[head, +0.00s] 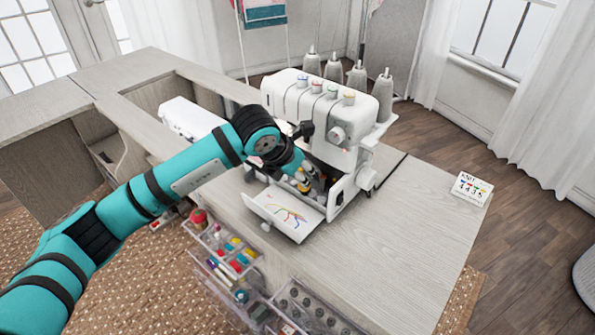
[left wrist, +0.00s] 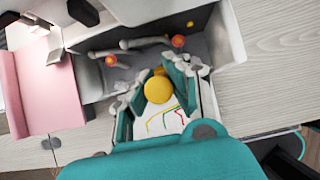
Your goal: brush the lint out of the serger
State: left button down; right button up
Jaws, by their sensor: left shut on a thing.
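The white serger (head: 315,105) stands on the cabinet top with its front cover (head: 283,214) folded down, showing a coloured threading diagram. The cover also shows in the left wrist view (left wrist: 165,121). My left gripper (head: 312,174) is at the open looper bay. In the left wrist view its fingers (left wrist: 157,88) are on both sides of a round yellow end, seemingly of a brush (left wrist: 154,90), and shut on it. The bristles are hidden. Inside the grey bay (left wrist: 135,67) are metal arms with red ends (left wrist: 111,60). I cannot make out lint clearly. My right gripper is not in view.
Several thread cones (head: 358,76) stand behind the serger. A clear drawer organiser (head: 222,250) with sewing supplies is below the front edge. A printed card (head: 470,187) lies at the right.

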pick_arm(q)
jog(key=shift+s+d, duration=0.25)
jog(key=shift+d, duration=0.15)
jog(key=shift+s+d, duration=0.1)
jog(key=shift+d, duration=0.05)
jog(key=shift+s+d+b, duration=0.3)
jog(key=shift+s+d, duration=0.2)
jog(key=shift+d, duration=0.2)
jog(key=shift+s+d+f, duration=0.1)
jog(key=shift+s+d, duration=0.55)
jog(key=shift+d, duration=0.2)
jog(key=shift+w+a+b, duration=0.6)
jog(key=shift+a+b, duration=0.05)
jog(key=shift+a, duration=0.15)
